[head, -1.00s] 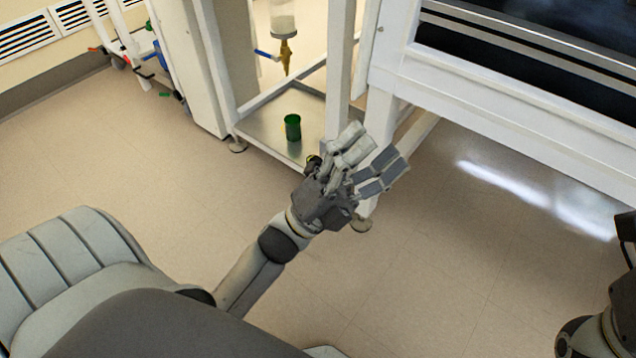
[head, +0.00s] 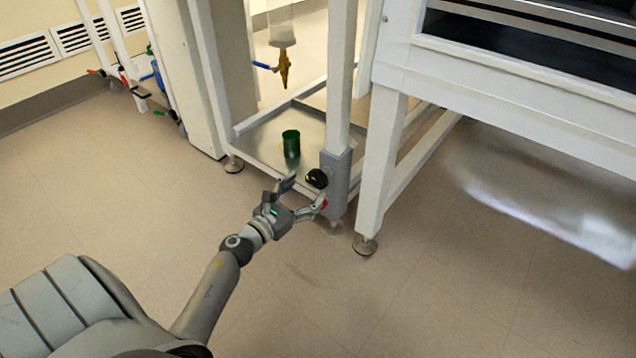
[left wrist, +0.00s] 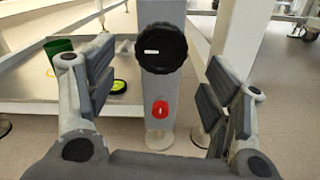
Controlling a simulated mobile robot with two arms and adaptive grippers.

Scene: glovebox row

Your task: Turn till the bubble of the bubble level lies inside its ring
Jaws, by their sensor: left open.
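A black ribbed knob (head: 317,178) sticks out from the grey block on the lower end of a white post. It shows large in the left wrist view (left wrist: 162,48), with a white mark on its face. My left gripper (head: 305,192) is open, its fingers apart to either side in front of the knob and not visibly touching it. A small round yellow-green piece (left wrist: 119,86), apparently the bubble level, lies on the metal tray, partly beside the left finger; its bubble and ring are too small to read. My right gripper is out of view.
A green cup (head: 291,144) stands on the metal tray (head: 262,140). A red piece (left wrist: 160,108) sits below the knob. A white frame leg (head: 382,170) stands close on the right. A brass valve (head: 284,72) hangs above. The floor in front is clear.

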